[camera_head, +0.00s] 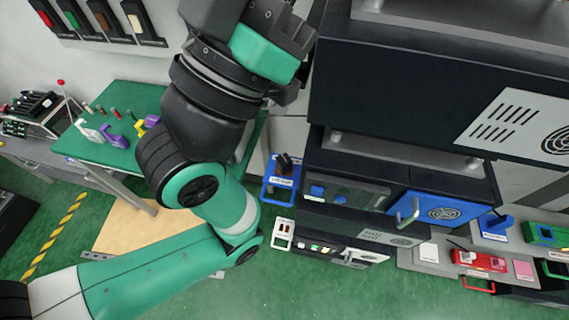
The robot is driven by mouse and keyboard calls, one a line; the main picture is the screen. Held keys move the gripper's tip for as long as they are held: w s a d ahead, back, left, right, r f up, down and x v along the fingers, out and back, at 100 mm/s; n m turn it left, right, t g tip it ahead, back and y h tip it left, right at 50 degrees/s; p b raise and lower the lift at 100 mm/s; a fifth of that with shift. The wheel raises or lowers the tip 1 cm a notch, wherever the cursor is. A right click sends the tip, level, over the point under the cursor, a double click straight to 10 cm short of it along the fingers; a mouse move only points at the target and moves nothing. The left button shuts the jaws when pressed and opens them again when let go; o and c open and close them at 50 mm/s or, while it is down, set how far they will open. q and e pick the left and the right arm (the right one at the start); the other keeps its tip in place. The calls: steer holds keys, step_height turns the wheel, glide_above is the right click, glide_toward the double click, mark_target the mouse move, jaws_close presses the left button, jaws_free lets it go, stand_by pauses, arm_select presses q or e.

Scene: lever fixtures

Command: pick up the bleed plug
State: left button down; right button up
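I cannot make out which thing is the bleed plug. Several small upright pegs (114,112) stand on the green-topped table (135,92) at the left. A white fixture (88,131), a purple fixture (114,136) and a yellow-and-purple fixture (147,124) stand near its front edge. My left arm (150,266) comes in from the lower left and bends up across the middle to the top edge, hiding the table's right part. No fingertips of my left gripper show. My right arm and gripper are not in view.
A dark cabinet (400,90) fills the upper right, with a blue-doored unit (440,212) below it. A blue lever fixture (283,178) stands left of that unit. A red fixture (478,262) sits at the lower right. Green floor (310,290) is clear at the bottom.

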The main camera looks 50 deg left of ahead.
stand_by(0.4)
arm_select(q)
steer(key=shift+c, duration=1.6)
jaws_free()
steer(key=shift+f+y, duration=0.1)
steer(key=shift+y, duration=0.2)
